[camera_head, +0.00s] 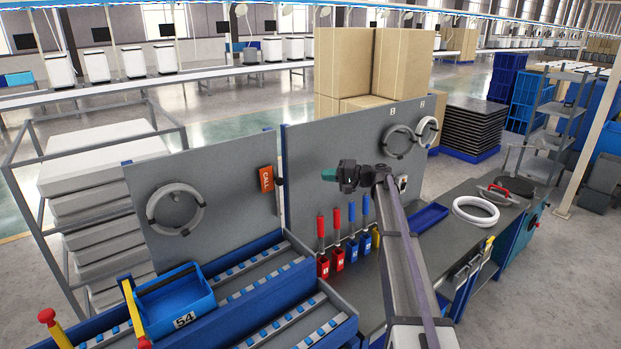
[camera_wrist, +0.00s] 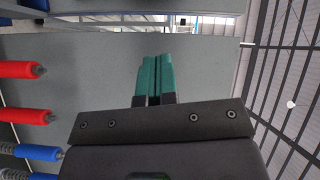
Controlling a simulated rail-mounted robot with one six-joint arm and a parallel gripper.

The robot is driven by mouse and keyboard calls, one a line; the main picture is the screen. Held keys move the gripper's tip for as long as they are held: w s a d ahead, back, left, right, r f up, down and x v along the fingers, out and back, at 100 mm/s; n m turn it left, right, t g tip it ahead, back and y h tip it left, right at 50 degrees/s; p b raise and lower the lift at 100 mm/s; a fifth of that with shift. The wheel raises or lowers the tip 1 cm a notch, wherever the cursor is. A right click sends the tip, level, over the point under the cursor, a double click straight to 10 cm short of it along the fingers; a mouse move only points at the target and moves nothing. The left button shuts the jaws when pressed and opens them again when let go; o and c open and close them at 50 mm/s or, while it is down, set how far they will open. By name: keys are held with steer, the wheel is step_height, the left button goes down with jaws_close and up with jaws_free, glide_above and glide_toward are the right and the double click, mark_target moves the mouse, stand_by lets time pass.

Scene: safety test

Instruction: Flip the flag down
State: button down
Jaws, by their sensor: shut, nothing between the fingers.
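The flag, an orange plate marked CALL (camera_head: 266,178), is upright at the right edge of the left grey panel in the head view. A small dark mount shows at its right side. My gripper (camera_head: 325,174) is to the right of the flag in the picture, apart from it, in front of the right grey panel. Its teal fingers (camera_wrist: 154,78) are together and empty in the wrist view. I do not make out the flag in the wrist view.
Red handles (camera_head: 337,225) and blue handles (camera_head: 352,218) stand in holders below my gripper; they also show at the wrist view's left. A blue bin marked 54 (camera_head: 174,301) sits on the roller rack at lower left. Grey panels (camera_head: 225,150) stand behind.

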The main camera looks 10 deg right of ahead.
steer(key=s+a+b+x, duration=0.1)
steer(key=s+x, duration=0.1)
steer(key=x, duration=1)
steer(key=shift+s+f+b, duration=0.25)
steer(key=shift+f+b, duration=0.05)
steer(key=shift+b, duration=0.05)
steer(key=shift+s+a+r, duration=0.1)
